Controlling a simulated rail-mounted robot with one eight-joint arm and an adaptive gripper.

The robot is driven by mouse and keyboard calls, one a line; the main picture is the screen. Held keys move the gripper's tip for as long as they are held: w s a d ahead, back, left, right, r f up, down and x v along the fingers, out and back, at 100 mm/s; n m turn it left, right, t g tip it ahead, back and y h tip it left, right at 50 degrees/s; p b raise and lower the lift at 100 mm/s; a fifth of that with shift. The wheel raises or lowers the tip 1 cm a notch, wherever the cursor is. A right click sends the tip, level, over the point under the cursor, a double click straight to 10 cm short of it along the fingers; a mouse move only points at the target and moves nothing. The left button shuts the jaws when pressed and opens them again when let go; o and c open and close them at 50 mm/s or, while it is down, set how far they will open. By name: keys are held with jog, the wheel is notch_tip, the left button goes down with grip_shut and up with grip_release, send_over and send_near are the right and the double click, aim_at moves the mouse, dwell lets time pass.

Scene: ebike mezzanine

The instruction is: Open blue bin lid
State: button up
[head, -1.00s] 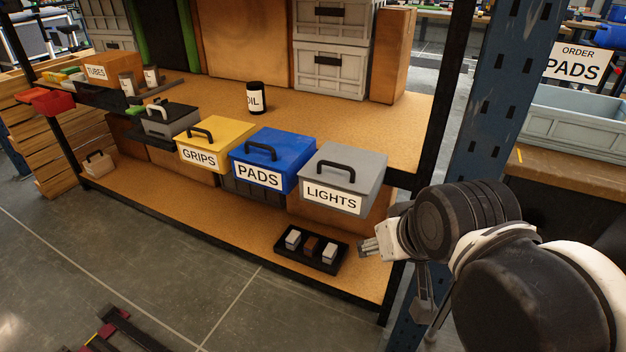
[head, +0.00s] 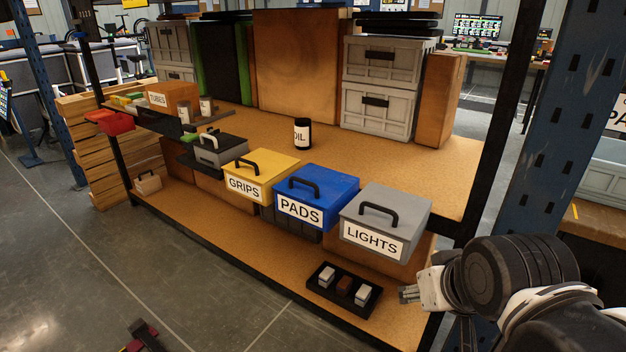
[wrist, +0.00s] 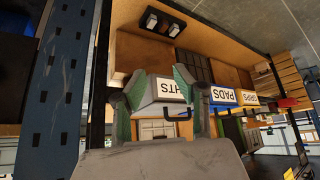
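The blue bin (head: 311,202) labelled PADS stands on the shelf with its lid (head: 318,180) on and a black handle (head: 303,186) on top. It stands between the yellow GRIPS bin (head: 257,178) and the grey LIGHTS bin (head: 385,220). In the wrist view, which is upside down, the blue bin (wrist: 222,97) shows past the grey bin. My gripper (head: 408,294) is at the right, near the shelf's right end, apart from the bins. In the wrist view its two fingers (wrist: 187,100) are spread with nothing held between them.
A black tray (head: 322,288) with small blocks lies on the lower shelf before the grey bin. An oil can (head: 302,134) stands behind the blue bin. A dark shelf post (head: 497,125) and a blue upright (head: 545,150) rise at the right.

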jog(key=w+a+r+n+g+p, duration=0.1)
jog(key=w+a+r+n+p, duration=0.2)
jog(key=w+r+p, duration=0.65)
notch_tip(320, 180, up, 8)
jog(key=n+g+h+p, duration=0.1)
jog(key=n+g+p, duration=0.45)
jog(key=p, duration=1.15)
send_over(300, 179)
jog(key=s+a, duration=0.2)
jog(key=n+t, duration=0.1)
jog(key=n, duration=0.1)
jog(key=f, duration=0.4)
jog(key=w+d+f, duration=0.1)
jog(key=f, duration=0.3)
jog(key=d+f, duration=0.1)
jog(key=f, duration=0.4)
jog(key=shift+w, duration=0.4)
grip_shut()
